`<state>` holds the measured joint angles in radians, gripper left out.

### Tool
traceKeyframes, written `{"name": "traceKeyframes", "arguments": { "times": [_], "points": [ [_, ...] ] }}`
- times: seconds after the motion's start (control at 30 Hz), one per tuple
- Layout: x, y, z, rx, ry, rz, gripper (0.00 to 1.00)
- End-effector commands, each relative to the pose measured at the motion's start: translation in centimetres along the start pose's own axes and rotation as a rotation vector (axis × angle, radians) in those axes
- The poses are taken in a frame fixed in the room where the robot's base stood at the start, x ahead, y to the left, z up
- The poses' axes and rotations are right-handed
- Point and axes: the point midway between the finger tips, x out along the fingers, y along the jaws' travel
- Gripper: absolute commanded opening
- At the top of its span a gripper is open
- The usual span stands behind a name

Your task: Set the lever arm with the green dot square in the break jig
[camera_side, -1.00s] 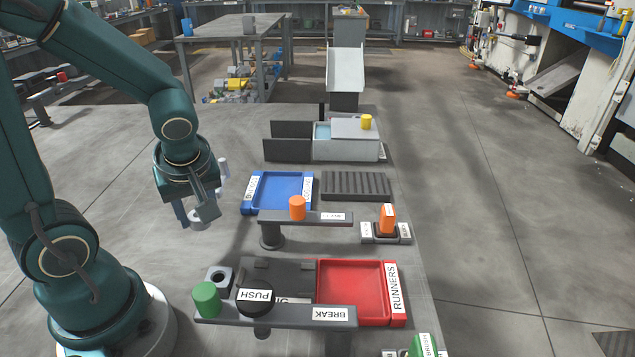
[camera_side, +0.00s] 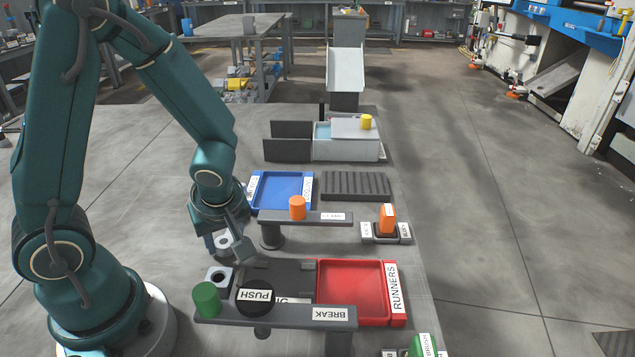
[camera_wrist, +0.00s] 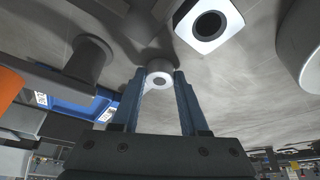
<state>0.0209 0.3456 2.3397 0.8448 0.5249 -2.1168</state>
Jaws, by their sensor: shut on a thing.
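My gripper (camera_side: 230,248) is shut on a light grey part with a round, holed end (camera_side: 224,241), apparently the lever arm. That end also shows between the fingers (camera_wrist: 157,88) in the wrist view. No green dot is visible on it, and its remainder is hidden by the jaws. The held part is above the table, to the upper left of the break jig (camera_side: 285,271) in the side view.
A grey square block with a round hole (camera_side: 218,279) stands left of the jig. A red RUNNERS tray (camera_side: 393,295) adjoins it on the right. Behind are a blue tray (camera_side: 257,191), a ribbed dark rack (camera_side: 356,186) and a bar with an orange cylinder (camera_side: 297,208).

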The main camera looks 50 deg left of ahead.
Motion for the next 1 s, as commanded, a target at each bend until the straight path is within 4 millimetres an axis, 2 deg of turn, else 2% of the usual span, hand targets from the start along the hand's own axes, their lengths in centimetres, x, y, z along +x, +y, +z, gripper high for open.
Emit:
{"name": "traceKeyframes", "arguments": {
  "times": [0.23,0.27,0.3,0.33,0.73,0.87,1.0],
  "points": [
    [0.3,0.0,0.1,0.002,0.002,0.0,0.0],
    [0.2,0.0,0.1,0.001,0.002,0.0,0.55],
    [0.2,0.0,0.1,0.001,0.002,0.001,0.7],
    [0.2,0.0,0.1,0.001,0.002,0.001,0.74],
    [-0.1,0.0,-0.1,-0.002,0.0,0.002,0.74],
    [-1.3,0.2,-0.2,-0.002,0.006,0.007,0.74],
    [-3.3,0.1,-0.1,-0.002,0.001,0.009,0.74]
  ]
}}
